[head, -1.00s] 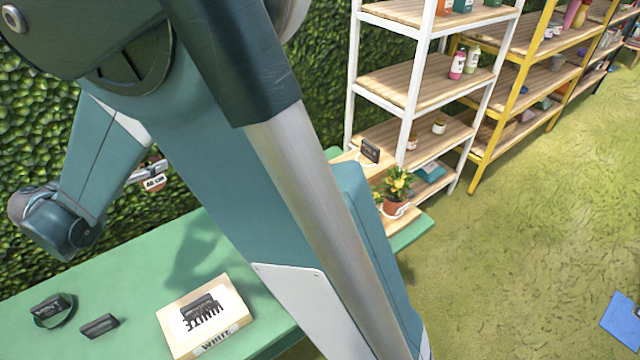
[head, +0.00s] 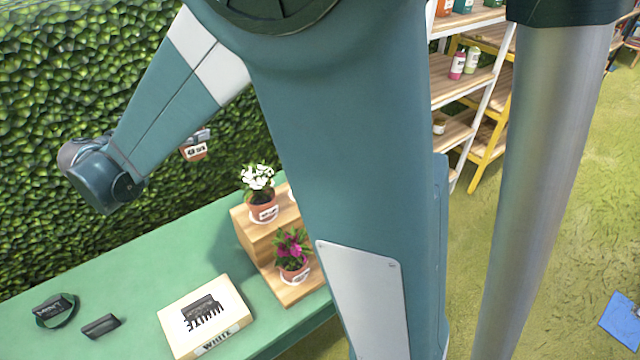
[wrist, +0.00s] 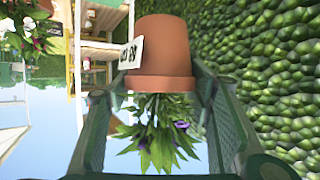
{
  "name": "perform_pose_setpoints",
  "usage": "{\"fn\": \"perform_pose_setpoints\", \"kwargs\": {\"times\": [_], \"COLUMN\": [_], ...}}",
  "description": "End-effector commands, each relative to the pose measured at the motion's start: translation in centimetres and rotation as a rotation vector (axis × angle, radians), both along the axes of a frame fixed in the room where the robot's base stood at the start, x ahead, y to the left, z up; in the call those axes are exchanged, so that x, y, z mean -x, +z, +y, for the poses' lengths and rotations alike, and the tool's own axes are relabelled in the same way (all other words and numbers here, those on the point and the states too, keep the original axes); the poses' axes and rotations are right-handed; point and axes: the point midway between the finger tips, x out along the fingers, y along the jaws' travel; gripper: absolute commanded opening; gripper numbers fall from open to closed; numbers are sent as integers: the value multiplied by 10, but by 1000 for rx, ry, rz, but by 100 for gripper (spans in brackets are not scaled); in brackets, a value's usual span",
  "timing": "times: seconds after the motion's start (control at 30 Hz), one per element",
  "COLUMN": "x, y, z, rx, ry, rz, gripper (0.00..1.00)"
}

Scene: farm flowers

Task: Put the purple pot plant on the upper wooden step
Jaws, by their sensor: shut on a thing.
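My gripper (wrist: 157,84) is shut on the purple pot plant (wrist: 165,52), a terracotta pot with a white label, green leaves and small purple flowers. The wrist view is inverted, so the plant hangs downward there. In the head view the held pot (head: 195,153) is in the air before the hedge, left of and above the wooden steps. The upper wooden step (head: 239,214) carries a white-flowered pot (head: 263,210) near its left end. The lower step (head: 297,292) carries a magenta-flowered pot (head: 293,270). My arm hides the rest of the steps.
The steps stand on a green table (head: 130,270). A cream box marked WHITE (head: 206,318) and two small black items (head: 54,308) (head: 100,326) lie at its left. A leafy hedge (head: 60,100) rises behind. Shelves (head: 465,80) stand at the right.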

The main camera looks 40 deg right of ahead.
Motion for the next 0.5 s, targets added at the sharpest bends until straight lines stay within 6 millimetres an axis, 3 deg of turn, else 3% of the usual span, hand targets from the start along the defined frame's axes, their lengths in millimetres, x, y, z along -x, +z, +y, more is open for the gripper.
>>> {"fn": "perform_pose_setpoints", "kwargs": {"times": [0.1,0.5], "x": [8,45], "y": [2,3], "z": [-38,-148], "rx": [0,1], "ry": [-32,-125], "rz": [0,1], "gripper": [32,32]}}
